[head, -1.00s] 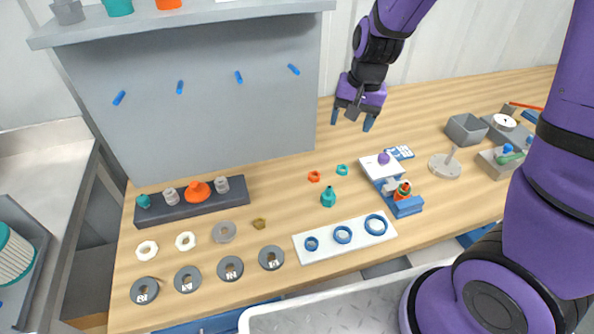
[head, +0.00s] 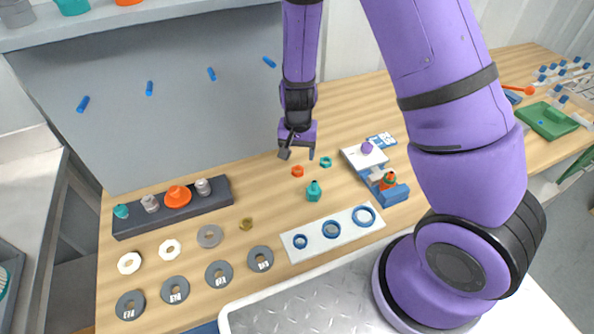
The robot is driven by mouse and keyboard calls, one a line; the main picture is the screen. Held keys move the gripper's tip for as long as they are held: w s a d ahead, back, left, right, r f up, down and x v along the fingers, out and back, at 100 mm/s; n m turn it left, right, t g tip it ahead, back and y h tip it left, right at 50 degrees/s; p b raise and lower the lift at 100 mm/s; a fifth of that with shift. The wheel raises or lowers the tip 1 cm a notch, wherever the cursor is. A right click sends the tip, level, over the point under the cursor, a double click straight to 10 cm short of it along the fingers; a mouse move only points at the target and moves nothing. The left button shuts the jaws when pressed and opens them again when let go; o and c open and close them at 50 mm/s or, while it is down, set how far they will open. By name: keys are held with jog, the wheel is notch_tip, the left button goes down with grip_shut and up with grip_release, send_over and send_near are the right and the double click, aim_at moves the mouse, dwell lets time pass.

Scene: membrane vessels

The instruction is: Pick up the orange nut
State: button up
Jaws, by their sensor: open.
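The orange nut (head: 297,171) is a small orange ring lying flat on the wooden bench, in the middle of the head view. A teal nut (head: 326,162) lies just right of it. My gripper (head: 296,155) is open and points down, just behind and above the orange nut. Its fingers look apart from the nut, though the exact height is hard to judge. Nothing shows between the fingers.
A teal bottle-shaped part (head: 313,191) stands in front of the nut. A brass nut (head: 245,224) lies to the left, and a white plate with blue rings (head: 315,246) lies in front. A white and blue fixture (head: 357,159) stands to the right. The grey panel (head: 170,100) rises behind.

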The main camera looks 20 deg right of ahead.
aim_at(298, 171)
jog(key=shift+d+f, duration=0.1)
jog(key=shift+f, duration=2.65)
jog(key=c, duration=1)
